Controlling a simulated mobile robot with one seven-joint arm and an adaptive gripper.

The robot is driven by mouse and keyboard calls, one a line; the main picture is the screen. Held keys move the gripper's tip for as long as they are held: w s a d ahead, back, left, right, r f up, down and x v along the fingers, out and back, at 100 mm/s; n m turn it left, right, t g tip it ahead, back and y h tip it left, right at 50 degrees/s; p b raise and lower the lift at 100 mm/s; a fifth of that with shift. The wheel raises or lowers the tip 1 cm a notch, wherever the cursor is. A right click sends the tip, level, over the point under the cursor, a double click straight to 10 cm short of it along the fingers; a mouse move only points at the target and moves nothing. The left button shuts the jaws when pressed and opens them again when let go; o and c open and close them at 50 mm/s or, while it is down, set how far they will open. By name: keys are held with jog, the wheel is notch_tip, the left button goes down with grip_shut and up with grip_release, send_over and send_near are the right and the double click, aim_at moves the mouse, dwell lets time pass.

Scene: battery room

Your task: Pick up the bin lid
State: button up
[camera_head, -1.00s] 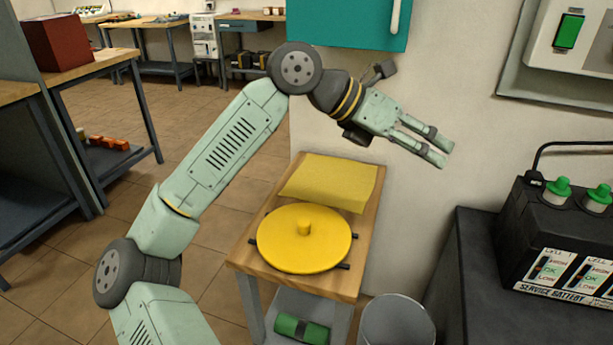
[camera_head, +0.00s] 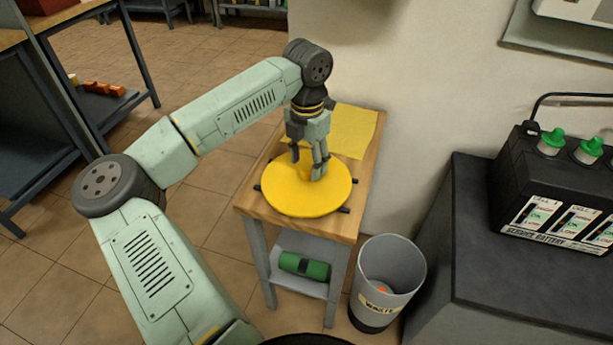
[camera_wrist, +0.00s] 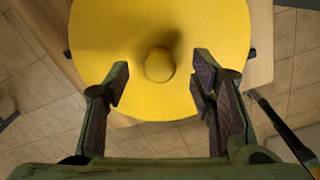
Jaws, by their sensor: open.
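The yellow round bin lid (camera_head: 285,195) lies flat on a small wooden-topped stand, with its knob up. Dark bars stick out from under its edge. My gripper (camera_head: 308,175) points down over the lid, its fingers at the knob in the head view and partly hiding it. In the wrist view the lid (camera_wrist: 200,25) fills the top, and its knob (camera_wrist: 159,65) shows ahead of and between the spread fingertips (camera_wrist: 162,80). The fingers are open and hold nothing. I cannot tell whether they touch the lid.
A yellow cloth or sheet (camera_head: 352,130) lies behind the lid on the wooden stand (camera_head: 250,200). A green roll (camera_head: 304,265) is on its lower shelf. A grey waste bin (camera_head: 392,270) without a lid stands right of it. A black battery (camera_head: 555,190) sits on a dark cabinet (camera_head: 520,275).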

aim_at(306, 168)
jog(key=shift+f+p, duration=0.3)
jog(key=shift+f, duration=1.3)
grip_shut()
